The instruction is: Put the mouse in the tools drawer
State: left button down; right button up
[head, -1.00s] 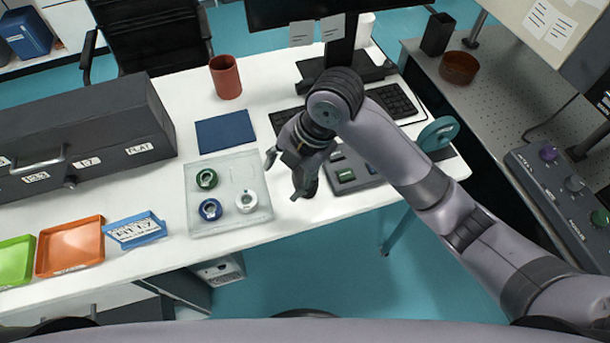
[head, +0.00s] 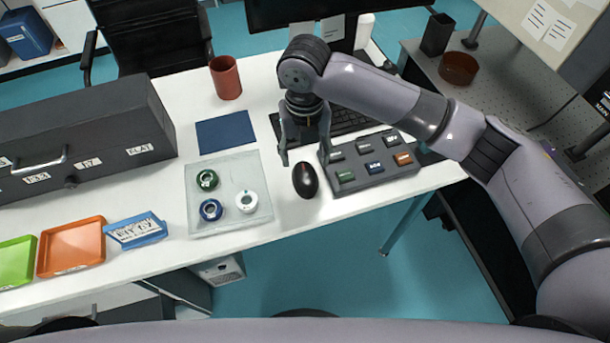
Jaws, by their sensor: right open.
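The mouse (head: 305,180) is a dark, shiny oval lying on the white desk (head: 262,105), between the clear tray and the grey button panel. My right gripper (head: 304,160) is open just behind and above the mouse, with its fingers pointing down, one toward each side of it. It does not hold the mouse. A dark grey drawer cabinet (head: 75,130) stands at the left of the desk, with a handle and white labels on its front. I cannot clearly read which label says tools. My left gripper is not in view.
A clear tray (head: 262,212) with several ring-shaped parts lies left of the mouse. A button panel (head: 385,177) and a keyboard (head: 350,122) lie to its right and behind. Orange (head: 72,248), green (head: 16,262) and blue (head: 136,230) trays sit before the cabinet. A red cup (head: 226,78) stands behind.

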aim_at(305, 174)
jog(key=f, duration=0.9)
jog(key=shift+w+p, duration=0.3)
jog(key=shift+p, duration=0.05)
jog(key=c, duration=0.9)
